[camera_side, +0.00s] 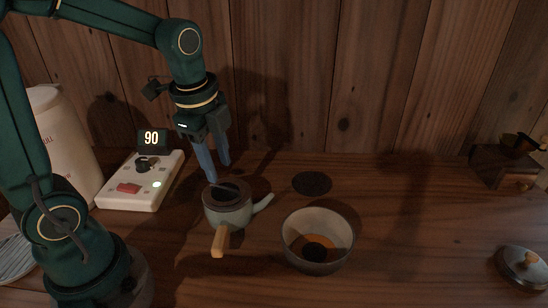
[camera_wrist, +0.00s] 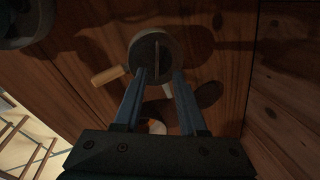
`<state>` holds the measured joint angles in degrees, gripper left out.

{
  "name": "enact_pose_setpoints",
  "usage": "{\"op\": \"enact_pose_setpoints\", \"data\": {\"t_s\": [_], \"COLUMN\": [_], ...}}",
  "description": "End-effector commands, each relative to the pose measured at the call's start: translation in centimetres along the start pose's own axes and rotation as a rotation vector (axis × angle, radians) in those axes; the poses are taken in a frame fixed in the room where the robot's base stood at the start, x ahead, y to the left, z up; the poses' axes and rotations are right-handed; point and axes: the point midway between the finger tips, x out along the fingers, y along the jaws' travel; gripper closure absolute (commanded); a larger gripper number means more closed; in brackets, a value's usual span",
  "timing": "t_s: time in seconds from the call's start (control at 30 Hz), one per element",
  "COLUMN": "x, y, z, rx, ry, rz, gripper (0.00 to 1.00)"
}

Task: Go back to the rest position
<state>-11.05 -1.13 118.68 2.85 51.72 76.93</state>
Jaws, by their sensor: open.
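My gripper (camera_side: 218,174) is open, pointing down just above the grey-green side-handled teapot (camera_side: 228,208) in the side view. Its two blue fingers look empty. In the wrist view the fingers (camera_wrist: 160,76) point toward the teapot's round top (camera_wrist: 158,48), with the wooden handle out to the left. A thin bar crosses that top. Whether a fingertip touches the pot is unclear.
A bowl (camera_side: 318,222) with orange-brown contents stands right of the teapot, a dark disc (camera_side: 312,183) behind it. A white control box (camera_side: 140,184) reading 90 and a pale canister (camera_side: 62,135) stand left. A lid (camera_side: 523,264) and wooden box (camera_side: 500,168) are far right. A plank wall closes the back.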

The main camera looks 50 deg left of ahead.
Motion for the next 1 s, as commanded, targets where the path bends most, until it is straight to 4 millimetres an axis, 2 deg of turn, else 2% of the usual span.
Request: {"op": "enact_pose_setpoints", "data": {"t_s": [0.33,0.47,0.57,0.67,0.8,1.0], "x": [-0.2,-1.7,-3.4,-4.9,-6.1,-6.0], "y": [0.0,0.0,1.0,2.7,5.5,8.3], "z": [-0.1,-0.7,-1.2,-1.7,-2.1,-2.0], "rx": [0.005,0.026,0.006,-0.128,-0.426,-0.862], "ry": [0.002,0.02,0.049,0.1,0.196,0.301], "rz": [-0.005,-0.062,-0.123,-0.18,-0.218,-0.185], "gripper": [0.59,0.59,0.59,0.59,0.59,0.59]}}
